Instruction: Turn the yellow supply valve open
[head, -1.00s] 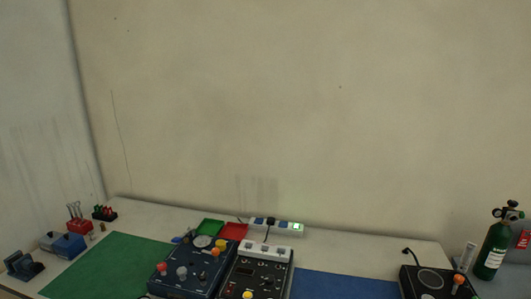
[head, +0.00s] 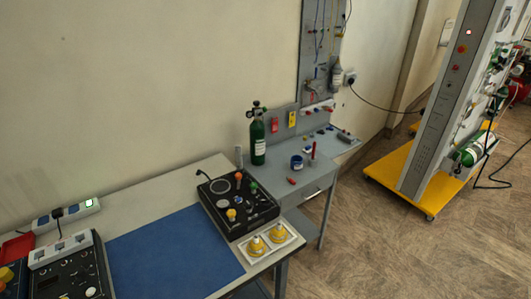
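Two yellow knob-like fittings, a left one (head: 256,246) and a right one (head: 278,233), sit on a white plate (head: 244,252) at the right front corner of the workbench. A black trainer box (head: 258,212) stands just behind them, with an orange knob (head: 231,214), a green knob and a round dial on top. Another yellow knob (head: 6,274) shows at the left edge, partly cut off. I cannot tell which of these yellow parts is the supply valve, or whether any is turned open. Neither of my grippers is in view.
A blue mat (head: 170,255) lies clear on the workbench. A black control box (head: 70,275) and a power strip (head: 66,214) are at left. A green cylinder (head: 258,140) stands on a grey side table (head: 335,150). Beyond is open floor and a tall panel on a yellow base (head: 393,188).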

